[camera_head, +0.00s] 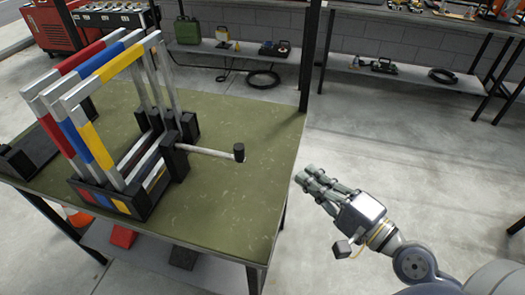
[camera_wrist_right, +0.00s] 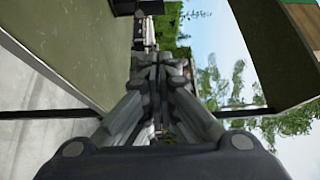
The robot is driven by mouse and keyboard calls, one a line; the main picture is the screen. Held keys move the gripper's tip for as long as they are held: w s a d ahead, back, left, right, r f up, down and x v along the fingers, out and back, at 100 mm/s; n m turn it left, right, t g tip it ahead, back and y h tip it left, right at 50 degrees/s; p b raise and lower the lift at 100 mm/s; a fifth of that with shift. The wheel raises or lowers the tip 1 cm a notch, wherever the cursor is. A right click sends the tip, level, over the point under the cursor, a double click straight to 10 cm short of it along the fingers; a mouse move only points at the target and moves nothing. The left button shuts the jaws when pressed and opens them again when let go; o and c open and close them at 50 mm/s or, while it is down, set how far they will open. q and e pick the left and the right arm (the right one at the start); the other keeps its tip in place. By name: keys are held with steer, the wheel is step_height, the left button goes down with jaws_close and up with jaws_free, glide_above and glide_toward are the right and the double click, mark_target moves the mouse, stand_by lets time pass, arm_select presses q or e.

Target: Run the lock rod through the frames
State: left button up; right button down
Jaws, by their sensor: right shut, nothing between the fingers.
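Several upright frames stand in a black base on the green table (camera_head: 255,190): a red-banded frame (camera_head: 55,140), a blue-banded frame (camera_head: 95,145) and a yellow-banded frame (camera_head: 97,146). The lock rod (camera_head: 210,152), silver with a black knob (camera_head: 239,152), sticks out to the right from a black block beside the frames. How far it runs inside them is hidden. My right gripper (camera_head: 312,180) is off the table's right edge, apart from the rod, shut and empty. Its closed fingers also show in the right wrist view (camera_wrist_right: 160,75). My left gripper is not in view.
A black base block (camera_head: 30,148) sits at the table's left. Metal shelves with a green can (camera_head: 187,30), a black cable coil (camera_head: 263,79) and tools stand behind. A red tool cabinet (camera_head: 58,25) is at the back left. Open floor lies right of the table.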

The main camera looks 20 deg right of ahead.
steer(key=a+p+x, duration=0.1)
steer(key=p+x, duration=0.2)
steer(key=x, duration=0.3)
steer(key=s+a+p+x, duration=0.1)
steer(key=p+x, duration=0.2)
steer(key=x, duration=0.3)
steer(key=shift+a, duration=0.4)
steer(key=shift+w, duration=0.1)
